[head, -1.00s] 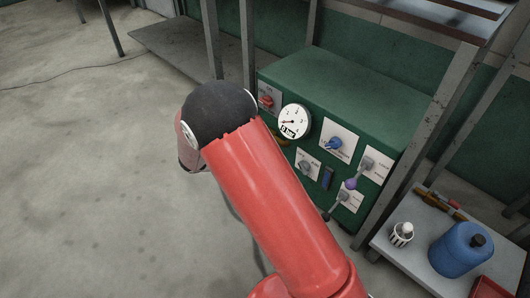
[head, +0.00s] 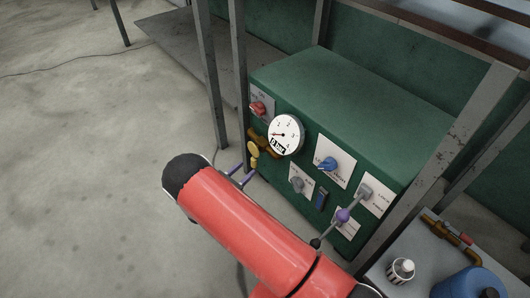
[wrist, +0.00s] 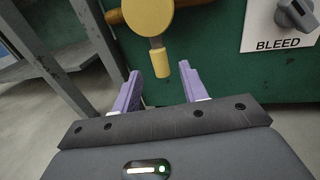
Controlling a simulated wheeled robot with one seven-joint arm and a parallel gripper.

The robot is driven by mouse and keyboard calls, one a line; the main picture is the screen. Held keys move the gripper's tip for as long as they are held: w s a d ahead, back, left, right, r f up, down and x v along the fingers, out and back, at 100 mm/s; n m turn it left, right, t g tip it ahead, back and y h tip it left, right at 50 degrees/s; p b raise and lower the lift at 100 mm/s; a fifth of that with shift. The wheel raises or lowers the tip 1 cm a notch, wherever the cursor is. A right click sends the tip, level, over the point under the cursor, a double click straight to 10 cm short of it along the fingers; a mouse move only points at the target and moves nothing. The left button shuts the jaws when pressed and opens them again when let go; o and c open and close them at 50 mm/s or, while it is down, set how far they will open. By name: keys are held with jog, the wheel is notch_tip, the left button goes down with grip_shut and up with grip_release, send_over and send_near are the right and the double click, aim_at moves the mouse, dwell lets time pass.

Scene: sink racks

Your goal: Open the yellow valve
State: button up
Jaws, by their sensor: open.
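The yellow valve (head: 253,149) sits on a brass pipe at the lower left of the green panel, just left of and below the gauge. In the wrist view, its round yellow head (wrist: 148,14) is at the top, with a short metal stem and a small yellow end piece (wrist: 158,62) pointing down. My gripper (wrist: 160,72) is open, with its purple fingertips to the left and right of that end piece and slightly below it; neither visibly touches it. In the head view, my gripper (head: 241,175) shows just below the valve, partly hidden by my red arm.
The green panel box (head: 330,90) also carries a red knob (head: 258,107), a gauge (head: 286,134) reading 0 bar, a blue knob (head: 327,163), a grey bleed knob (wrist: 296,14) and a purple-jointed lever (head: 342,215). Grey frame posts (head: 238,80) stand left of it.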

aim_at(254, 158)
jog(key=x, duration=0.7)
jog(key=shift+w+d, duration=0.25)
jog(key=shift+w, duration=0.05)
grip_shut()
